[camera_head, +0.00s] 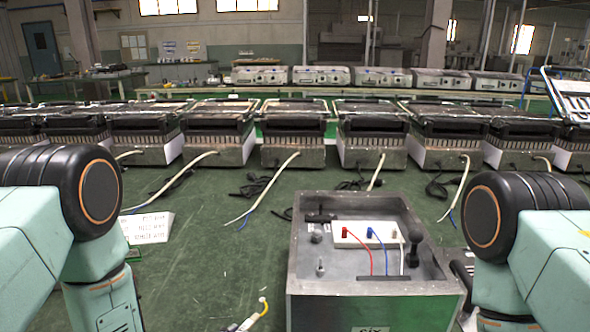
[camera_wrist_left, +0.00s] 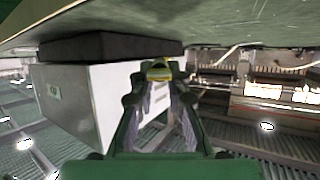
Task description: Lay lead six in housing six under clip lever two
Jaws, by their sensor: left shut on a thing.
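In the head view a grey metal housing (camera_head: 375,308) stands at the front, with a partly cut-off label on its front that seems to read SIX. Inside are a white terminal block (camera_head: 355,236) with red, blue and white wires, a black-knobbed lever (camera_head: 415,240) and a dark T-shaped handle (camera_head: 320,217). I cannot tell which is clip lever two. A pale lead end with a yellow band (camera_head: 262,306) shows at the bottom edge, left of the housing. In the left wrist view my left gripper (camera_wrist_left: 158,76) is shut on a small yellow-banded piece, apparently the lead. My right gripper is out of view.
A row of dark-topped metal units (camera_head: 290,135) with pale leads crosses the green table (camera_head: 200,260). A white label plate (camera_head: 148,227) lies left. In the left wrist view a white box (camera_wrist_left: 85,100) with a black slab is close left of the gripper.

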